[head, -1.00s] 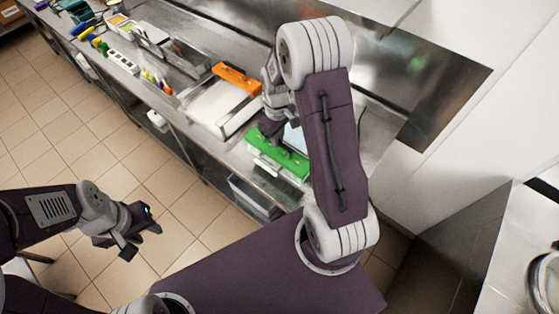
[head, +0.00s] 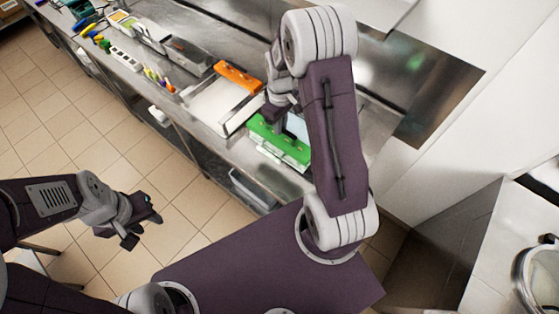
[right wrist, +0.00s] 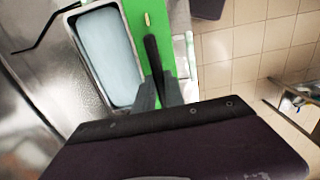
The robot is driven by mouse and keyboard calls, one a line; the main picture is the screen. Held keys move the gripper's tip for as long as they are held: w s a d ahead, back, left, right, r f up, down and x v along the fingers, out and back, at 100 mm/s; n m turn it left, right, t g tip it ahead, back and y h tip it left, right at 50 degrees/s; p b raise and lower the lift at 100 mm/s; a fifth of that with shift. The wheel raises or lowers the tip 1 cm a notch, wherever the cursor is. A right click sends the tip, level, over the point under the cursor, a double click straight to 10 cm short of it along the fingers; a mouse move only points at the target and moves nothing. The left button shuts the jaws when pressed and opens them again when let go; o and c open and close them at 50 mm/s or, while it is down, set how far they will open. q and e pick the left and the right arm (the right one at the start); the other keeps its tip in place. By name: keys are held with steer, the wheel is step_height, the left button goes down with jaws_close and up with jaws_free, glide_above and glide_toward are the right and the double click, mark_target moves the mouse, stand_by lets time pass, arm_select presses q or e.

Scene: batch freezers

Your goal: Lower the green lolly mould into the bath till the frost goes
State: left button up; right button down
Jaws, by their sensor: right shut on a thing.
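The green lolly mould (head: 278,142) is at the counter's front edge, below my right gripper (head: 272,110). In the right wrist view it is a green strip (right wrist: 144,22). A black handle (right wrist: 152,55) stands over it, between the fingers of my right gripper (right wrist: 158,90), which is shut on it. The bath, a steel-rimmed basin with pale blue contents (right wrist: 108,55), is just left of the green strip. I cannot tell the mould's height against its rim, nor see frost. My left gripper (head: 137,222) is empty and open over the floor.
A white tray (head: 214,104) with an orange piece (head: 238,76) stands left of the mould on the steel counter. Small tools and metal boxes (head: 188,56) line the counter further left. A bin (head: 250,190) shows below the counter edge.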

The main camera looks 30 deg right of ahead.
steer(key=w+d+p, duration=0.1)
steer(key=w+d, duration=0.2)
steer(key=d, duration=0.4)
steer(key=w+d+p, duration=0.1)
steer(key=w+d, duration=0.1)
steer(key=d, duration=0.5)
steer(key=shift+w+f, duration=0.2)
steer(key=shift+w, duration=0.2)
steer(key=shift+f, duration=0.15)
steer(key=shift+f, duration=0.15)
stand_by(0.8)
step_height(320, 180, down, 10)
steer(key=b, duration=0.6)
steer(key=shift+r+b, duration=0.2)
steer(key=shift+b, duration=0.1)
stand_by(0.4)
stand_by(3.4)
